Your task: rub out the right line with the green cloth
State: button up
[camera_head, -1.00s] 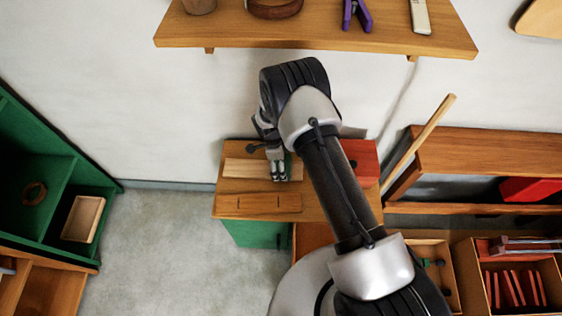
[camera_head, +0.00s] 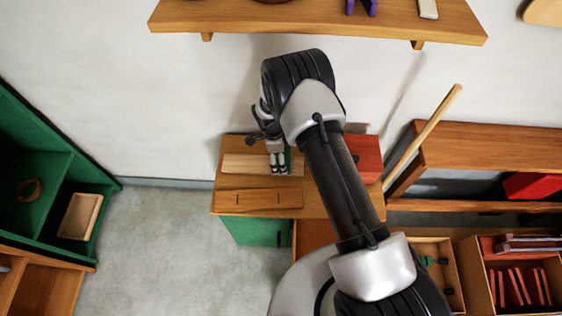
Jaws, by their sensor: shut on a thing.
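A brown board (camera_head: 255,205) lies near the front of the small wooden table (camera_head: 222,180). It carries two short dark marks, a left line (camera_head: 237,198) and a right line (camera_head: 271,197). My gripper (camera_head: 279,172) points down behind the board, over a paler wooden strip (camera_head: 240,164), with its fingers close together. A bit of green cloth (camera_head: 289,158) shows at the fingers' right side. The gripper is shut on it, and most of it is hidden. The fingertips are behind the right line and apart from it.
A red box (camera_head: 362,152) stands on the table's right, partly behind my arm. A slanted wooden stick (camera_head: 425,138) leans beyond it. A wall shelf (camera_head: 320,27) hangs above. A green cabinet (camera_head: 40,190) stands at left, with open floor (camera_head: 160,240) between.

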jog(key=shift+s+p, duration=0.4)
jog(key=shift+s, duration=1.15)
jog(key=shift+r+p, duration=1.2)
jog(key=shift+r, duration=1.9)
